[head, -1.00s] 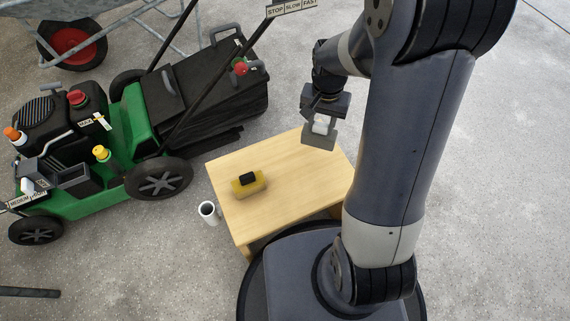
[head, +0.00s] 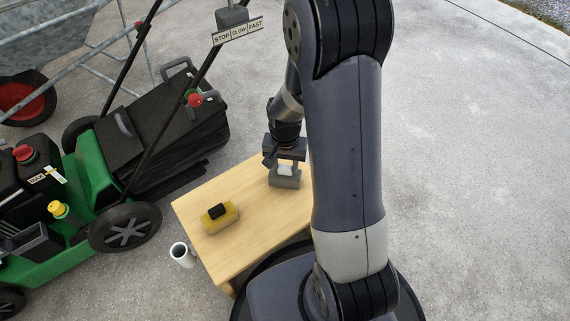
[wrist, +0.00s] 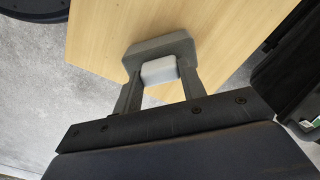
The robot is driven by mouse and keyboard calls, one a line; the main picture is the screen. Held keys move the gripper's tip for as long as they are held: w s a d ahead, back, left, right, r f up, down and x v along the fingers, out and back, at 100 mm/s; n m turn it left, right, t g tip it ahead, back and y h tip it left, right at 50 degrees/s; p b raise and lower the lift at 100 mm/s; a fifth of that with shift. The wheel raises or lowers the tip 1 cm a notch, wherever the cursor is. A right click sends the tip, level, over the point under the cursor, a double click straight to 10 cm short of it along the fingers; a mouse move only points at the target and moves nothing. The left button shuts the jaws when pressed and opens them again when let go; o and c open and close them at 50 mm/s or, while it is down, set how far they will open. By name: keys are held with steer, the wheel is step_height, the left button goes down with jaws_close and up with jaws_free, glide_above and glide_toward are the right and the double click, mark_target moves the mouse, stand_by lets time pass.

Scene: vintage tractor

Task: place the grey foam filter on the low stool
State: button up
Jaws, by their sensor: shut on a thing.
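The grey foam filter (head: 285,181) is a grey block with a white raised part, at the far right of the low stool in the head view. It also shows in the wrist view (wrist: 160,48), against the wooden top. My gripper (head: 285,166) is shut on the filter's white part, and its two fingers (wrist: 158,80) stand on either side of it in the wrist view. The low stool (head: 245,245) has a pale wooden top. The filter appears over or on this top; I cannot tell whether it touches.
A yellow block with a black top (head: 220,218) sits on the stool's left part. A white cup-like cylinder (head: 183,255) stands on the floor beside the stool. A green mower (head: 95,180) stands at left. The concrete floor at right is clear.

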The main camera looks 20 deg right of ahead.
steer(key=o, duration=0.7)
steer(key=shift+f, duration=0.15)
steer(key=o, duration=0.5)
step_height(320, 180, up, 12)
steer(key=p, duration=0.4)
steer(key=shift+r, duration=0.2)
